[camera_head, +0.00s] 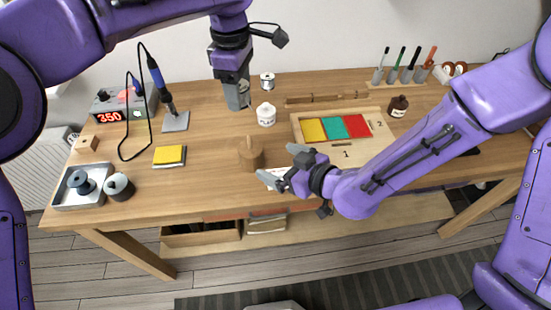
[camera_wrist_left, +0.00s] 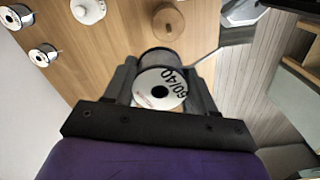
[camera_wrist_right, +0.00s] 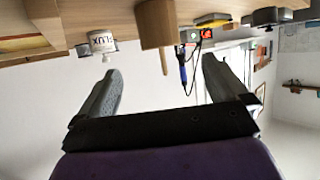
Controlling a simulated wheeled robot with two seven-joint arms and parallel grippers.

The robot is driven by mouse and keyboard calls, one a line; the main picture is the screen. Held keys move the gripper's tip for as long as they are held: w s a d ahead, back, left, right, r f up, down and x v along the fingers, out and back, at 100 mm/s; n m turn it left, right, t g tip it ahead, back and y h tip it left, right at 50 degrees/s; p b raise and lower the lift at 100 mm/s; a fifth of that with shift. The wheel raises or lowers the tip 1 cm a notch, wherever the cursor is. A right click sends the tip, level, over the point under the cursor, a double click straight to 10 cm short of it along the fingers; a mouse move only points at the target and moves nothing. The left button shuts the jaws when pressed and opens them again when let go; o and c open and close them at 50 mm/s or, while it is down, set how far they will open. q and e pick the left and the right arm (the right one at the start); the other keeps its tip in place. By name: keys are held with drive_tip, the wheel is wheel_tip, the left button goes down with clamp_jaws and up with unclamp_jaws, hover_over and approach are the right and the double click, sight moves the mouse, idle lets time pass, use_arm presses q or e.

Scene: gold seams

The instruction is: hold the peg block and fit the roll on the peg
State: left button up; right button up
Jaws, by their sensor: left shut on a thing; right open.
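The peg block (camera_head: 250,157) is a round brown wooden block standing on the table, in front of the middle. Its thin peg shows in the right wrist view (camera_wrist_right: 164,62), and the block also appears in the left wrist view (camera_wrist_left: 168,24). My left gripper (camera_head: 237,97) is above the table, behind and slightly left of the block. In the left wrist view it is shut on the roll (camera_wrist_left: 160,88), a spool with a white face marked 60/40. The roll is hard to make out in the head view. My right gripper (camera_head: 280,167) is open and empty, just right of the block, apart from it.
A wooden board (camera_head: 345,157) with coloured pads lies to the right. A yellow pad (camera_head: 170,155), a soldering station (camera_head: 115,108) and a metal tray (camera_head: 70,201) are at left.

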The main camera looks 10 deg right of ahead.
sight(257, 153)
drive_tip(key=x, duration=1.1)
drive_tip(key=shift+w+a+f, duration=0.2)
drive_tip(key=shift+w+a, duration=0.05)
drive_tip(key=shift+a, duration=0.05)
drive_tip(key=c, duration=1.2)
use_arm(q)
drive_tip(key=f+m, duration=0.1)
drive_tip(key=s+f+m, duration=0.1)
drive_tip(key=f, duration=0.1)
drive_tip(key=d+f+m, duration=0.1)
drive_tip(key=shift+s+d+f, duration=0.1)
drive_tip(key=shift+s+f, duration=0.25)
drive_tip(key=shift+s, duration=0.05)
use_arm(e)
drive_tip(key=shift+o, duration=0.2)
use_arm(q)
drive_tip(key=shift+f, duration=1.95)
